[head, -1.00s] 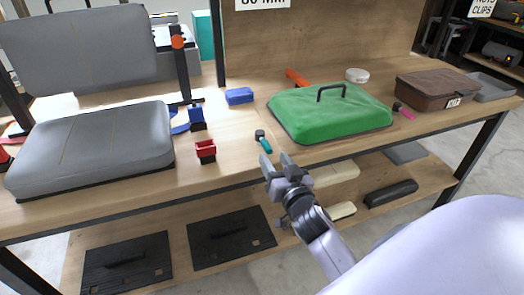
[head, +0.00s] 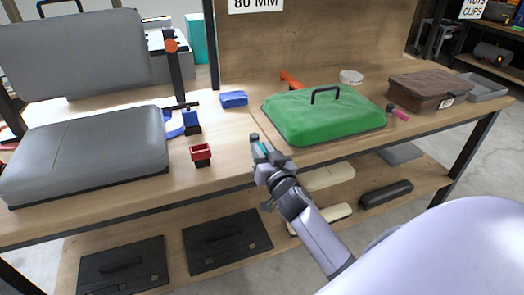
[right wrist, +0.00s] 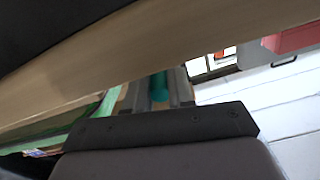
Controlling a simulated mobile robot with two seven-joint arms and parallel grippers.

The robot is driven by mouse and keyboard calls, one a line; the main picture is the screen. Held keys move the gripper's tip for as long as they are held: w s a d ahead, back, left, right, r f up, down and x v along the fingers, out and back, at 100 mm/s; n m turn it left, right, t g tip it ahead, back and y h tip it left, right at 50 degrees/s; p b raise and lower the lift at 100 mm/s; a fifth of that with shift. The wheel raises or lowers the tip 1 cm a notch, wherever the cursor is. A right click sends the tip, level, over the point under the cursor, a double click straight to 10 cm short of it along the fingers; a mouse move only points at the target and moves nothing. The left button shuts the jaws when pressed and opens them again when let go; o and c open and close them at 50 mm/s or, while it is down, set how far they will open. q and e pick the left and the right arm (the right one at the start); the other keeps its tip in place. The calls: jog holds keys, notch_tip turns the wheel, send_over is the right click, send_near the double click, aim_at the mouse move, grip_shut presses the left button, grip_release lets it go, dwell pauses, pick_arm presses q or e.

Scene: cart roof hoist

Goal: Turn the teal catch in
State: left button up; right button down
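The teal catch (head: 262,147) is a short teal handle with a dark round end, at the front edge of the bench top, left of the green cover. My right gripper (head: 264,153) is at it, with the fingertips around the teal part, and hides some of it. In the right wrist view, the teal piece (right wrist: 158,87) lies between the two fingers (right wrist: 158,96). Whether the fingers press on it or leave a small gap, I cannot tell. My left gripper is not in view.
The green cover with a black handle (head: 323,118) is close on the right. A red holder (head: 201,154) and blue pieces (head: 233,99) are on the left. A grey cushion (head: 85,155) lies further left. A pink-handled catch (head: 398,114) is beyond the cover. A lower shelf (head: 270,215) holds cases.

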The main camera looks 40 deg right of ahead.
jog(key=shift+d+r+n+y+p, duration=0.15)
jog(key=shift+n+y+p, duration=0.25)
jog(key=shift+y+p, duration=0.3)
jog(key=shift+d+n+y+p, duration=0.2)
jog(key=shift+n+y+p, duration=0.1)
jog(key=shift+y+p, duration=0.15)
jog(key=shift+t, duration=0.3)
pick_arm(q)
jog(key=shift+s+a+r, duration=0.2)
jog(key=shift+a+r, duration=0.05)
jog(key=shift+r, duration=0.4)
pick_arm(e)
jog(key=c, duration=1)
grip_release()
jog(key=shift+o, duration=0.2)
jog(key=shift+s, duration=0.1)
jog(key=shift+s+f, duration=0.2)
jog(key=shift+s, duration=0.3)
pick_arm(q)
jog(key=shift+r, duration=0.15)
pick_arm(e)
jog(key=s, duration=0.6)
jog(key=shift+a, duration=0.4)
